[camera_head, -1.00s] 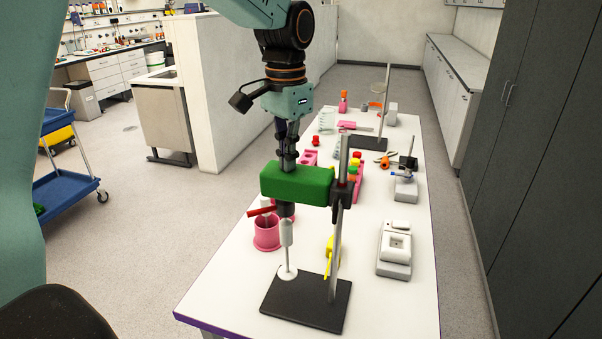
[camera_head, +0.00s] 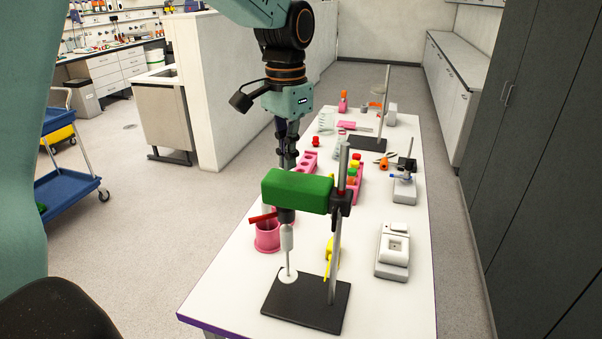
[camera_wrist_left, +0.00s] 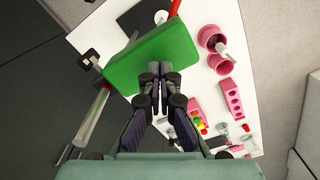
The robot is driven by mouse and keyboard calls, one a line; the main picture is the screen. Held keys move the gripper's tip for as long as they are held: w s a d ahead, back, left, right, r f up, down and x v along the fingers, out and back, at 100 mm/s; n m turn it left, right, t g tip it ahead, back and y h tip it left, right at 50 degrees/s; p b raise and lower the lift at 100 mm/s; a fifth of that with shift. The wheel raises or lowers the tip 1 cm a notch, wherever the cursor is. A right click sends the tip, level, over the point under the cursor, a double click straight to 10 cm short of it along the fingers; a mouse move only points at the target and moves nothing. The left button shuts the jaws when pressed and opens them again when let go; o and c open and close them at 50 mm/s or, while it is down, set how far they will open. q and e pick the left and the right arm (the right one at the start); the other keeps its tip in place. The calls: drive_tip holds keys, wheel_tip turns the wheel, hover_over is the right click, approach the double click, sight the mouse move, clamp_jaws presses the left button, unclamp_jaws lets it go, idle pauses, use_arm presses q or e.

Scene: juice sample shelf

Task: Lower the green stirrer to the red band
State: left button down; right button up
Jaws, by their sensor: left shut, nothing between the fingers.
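The green stirrer (camera_head: 297,191) is clamped on the upright pole (camera_head: 336,250) above a dark base plate (camera_head: 305,308). Its pale shaft (camera_head: 287,240) hangs down over a white disc on the plate. My left gripper (camera_head: 288,164) is shut and empty, pointing down at the top of the stirrer. In the left wrist view its fingertips (camera_wrist_left: 154,72) overlap the green body (camera_wrist_left: 152,58); contact cannot be told. My right gripper is not in view.
A pink beaker (camera_head: 267,236) stands left of the shaft. A yellow thing (camera_head: 333,255) is by the pole. A white device (camera_head: 392,254) stands to the right, and pink racks with coloured caps (camera_head: 353,178) lie behind. The table's front left corner is clear.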

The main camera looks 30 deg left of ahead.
use_arm(q)
drive_tip(key=shift+r, duration=1.95)
drive_tip(key=shift+w+f, duration=0.1)
